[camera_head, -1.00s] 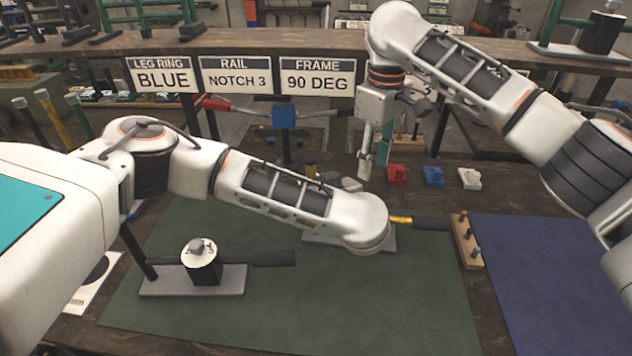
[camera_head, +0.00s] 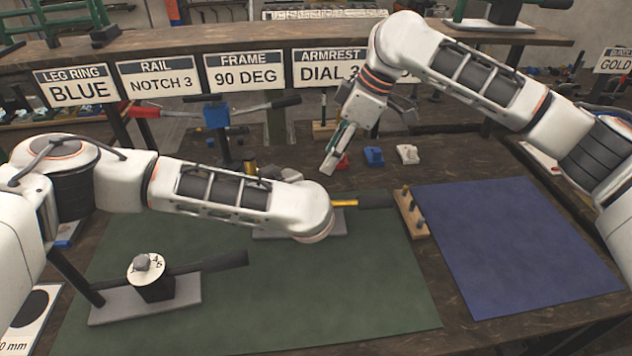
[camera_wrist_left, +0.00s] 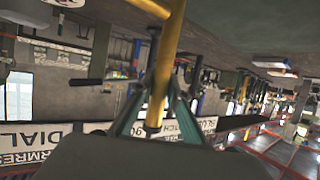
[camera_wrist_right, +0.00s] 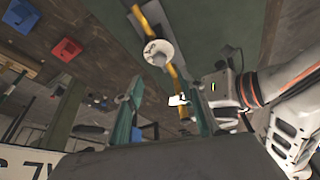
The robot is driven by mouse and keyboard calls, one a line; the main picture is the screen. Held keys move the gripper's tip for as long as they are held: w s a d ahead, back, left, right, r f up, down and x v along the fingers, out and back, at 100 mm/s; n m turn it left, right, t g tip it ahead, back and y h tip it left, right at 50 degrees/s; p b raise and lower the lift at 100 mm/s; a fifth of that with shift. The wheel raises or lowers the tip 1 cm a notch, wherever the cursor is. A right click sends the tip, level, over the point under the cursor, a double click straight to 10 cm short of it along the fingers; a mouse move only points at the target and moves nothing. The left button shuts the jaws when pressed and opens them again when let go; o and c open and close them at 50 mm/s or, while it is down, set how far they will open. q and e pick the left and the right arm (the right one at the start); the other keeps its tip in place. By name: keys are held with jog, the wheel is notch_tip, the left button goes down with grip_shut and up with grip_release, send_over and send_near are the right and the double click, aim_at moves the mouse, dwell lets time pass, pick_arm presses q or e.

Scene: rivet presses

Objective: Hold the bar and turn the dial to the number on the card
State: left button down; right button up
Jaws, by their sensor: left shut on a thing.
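The card (camera_head: 325,66) reads "ARMREST DIAL 3"; my right arm partly covers its right edge. The yellow bar (camera_head: 345,203) lies behind my left arm in the head view. My left gripper (camera_wrist_left: 155,125) is shut on the yellow bar (camera_wrist_left: 165,65), seen in the left wrist view; my own arm hides the grip in the head view. My right gripper (camera_head: 332,160) is open and empty above the back of the table, fingers tilted down-left. In the right wrist view, a white round dial (camera_wrist_right: 158,52) sits by the yellow bar (camera_wrist_right: 178,78), beyond the open fingers and untouched.
Another white numbered dial (camera_head: 146,263) with a dark bar (camera_head: 215,262) stands on a grey plate at front left. Blue (camera_head: 374,156) and white (camera_head: 407,153) blocks lie at the back. A wooden peg strip (camera_head: 411,213) borders the clear blue mat (camera_head: 510,245).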

jog(key=x, duration=0.9)
jog(key=shift+f, duration=0.4)
jog(key=c, duration=1.1)
